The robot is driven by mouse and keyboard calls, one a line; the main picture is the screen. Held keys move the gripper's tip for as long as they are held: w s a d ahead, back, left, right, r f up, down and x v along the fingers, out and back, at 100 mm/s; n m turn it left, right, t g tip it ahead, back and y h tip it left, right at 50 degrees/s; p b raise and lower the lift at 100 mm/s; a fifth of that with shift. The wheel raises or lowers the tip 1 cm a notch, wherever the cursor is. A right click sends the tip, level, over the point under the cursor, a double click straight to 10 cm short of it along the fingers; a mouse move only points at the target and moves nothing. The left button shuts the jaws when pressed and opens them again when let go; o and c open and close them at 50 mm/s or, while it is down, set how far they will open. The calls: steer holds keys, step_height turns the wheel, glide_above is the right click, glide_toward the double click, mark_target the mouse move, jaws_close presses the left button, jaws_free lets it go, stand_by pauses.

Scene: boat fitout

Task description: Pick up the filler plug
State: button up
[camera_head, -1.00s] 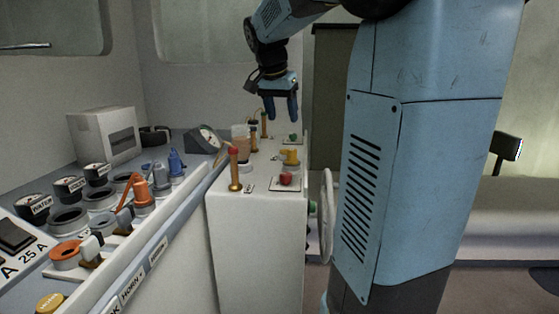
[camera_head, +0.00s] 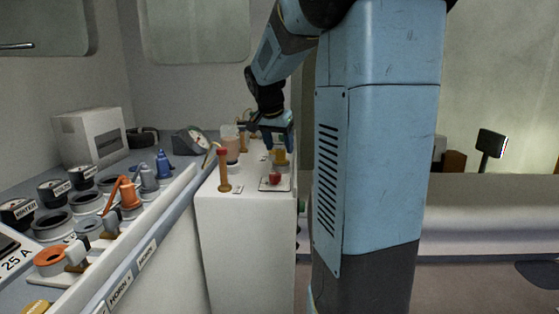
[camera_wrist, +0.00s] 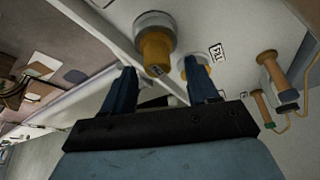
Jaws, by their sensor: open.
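The filler plug, which I take to be the yellow piece (camera_head: 279,157), stands on top of the white cabinet (camera_head: 245,235). In the wrist view a yellow plug (camera_wrist: 156,52) with a pale round collar lies just beyond and between my fingertips. My gripper (camera_head: 280,148) is above the plug, fingers pointing down. In the wrist view my gripper (camera_wrist: 161,66) is open with nothing held. A second yellow piece (camera_wrist: 187,66) is partly hidden behind the right finger. I cannot tell whether the fingers overlap the plug in height.
In the wrist view, wooden-handled fittings (camera_wrist: 274,72) are at right. The sloped switch console fills the left.

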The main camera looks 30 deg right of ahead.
steer(key=shift+x, duration=1.4)
steer(key=shift+r, duration=0.1)
steer(key=c, duration=0.9)
